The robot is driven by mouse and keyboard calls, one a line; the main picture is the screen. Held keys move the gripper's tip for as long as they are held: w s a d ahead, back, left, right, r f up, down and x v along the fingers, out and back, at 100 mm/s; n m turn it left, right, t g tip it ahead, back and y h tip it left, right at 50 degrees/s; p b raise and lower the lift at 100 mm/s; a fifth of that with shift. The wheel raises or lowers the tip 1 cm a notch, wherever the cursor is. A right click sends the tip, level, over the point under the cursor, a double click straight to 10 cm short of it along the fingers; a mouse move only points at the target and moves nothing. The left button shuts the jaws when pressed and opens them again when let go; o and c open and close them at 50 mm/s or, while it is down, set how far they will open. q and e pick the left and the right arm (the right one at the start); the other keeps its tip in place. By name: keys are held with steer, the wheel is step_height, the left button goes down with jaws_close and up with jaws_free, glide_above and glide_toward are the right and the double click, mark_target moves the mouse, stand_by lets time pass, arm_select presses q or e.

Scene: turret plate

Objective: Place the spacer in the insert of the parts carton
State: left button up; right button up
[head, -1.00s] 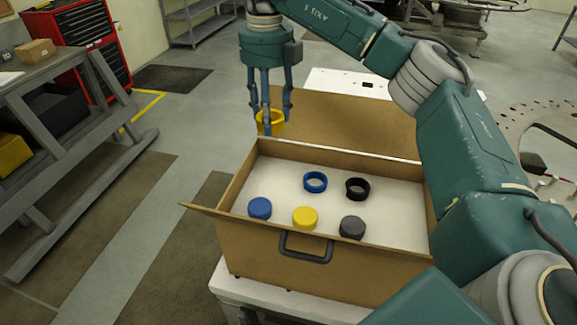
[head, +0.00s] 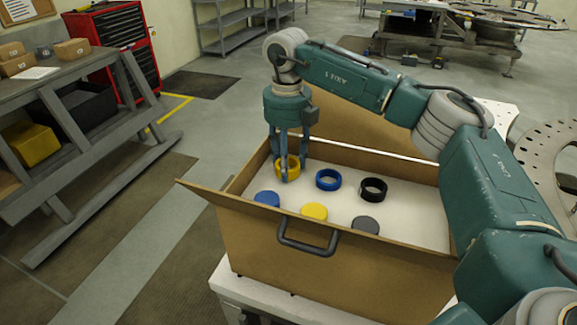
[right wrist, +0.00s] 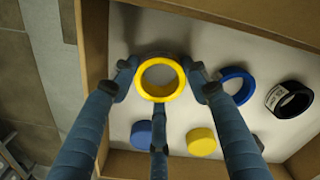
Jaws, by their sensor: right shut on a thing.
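My right gripper (head: 288,167) is shut on a yellow ring (head: 291,162), the spacer, inside the open parts carton (head: 240,240). In the right wrist view the ring (right wrist: 160,98) sits between the three fingers, over the white insert (right wrist: 220,112). I cannot tell whether the ring touches the insert (head: 345,204). A blue ring (head: 328,187) and a black ring (head: 373,197) stand to its right in the same row. My left gripper is not in view.
In the front row are a blue cap (head: 267,198), a yellow cap (head: 314,211) and a grey cap (head: 365,224). The carton's walls and raised back flap (head: 350,130) surround the insert. A grey workbench (head: 70,75) stands at the left.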

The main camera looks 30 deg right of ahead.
steer(key=shift+r, duration=0.1)
steer(key=shift+a, duration=0.1)
steer(key=o, duration=1.2)
steer(key=shift+r, duration=0.25)
arm_select(q)
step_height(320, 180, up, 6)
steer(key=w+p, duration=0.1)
steer(key=p, duration=0.5)
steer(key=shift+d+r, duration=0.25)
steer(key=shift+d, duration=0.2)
arm_select(e)
step_height(320, 180, up, 12)
steer(key=shift+f, duration=0.2)
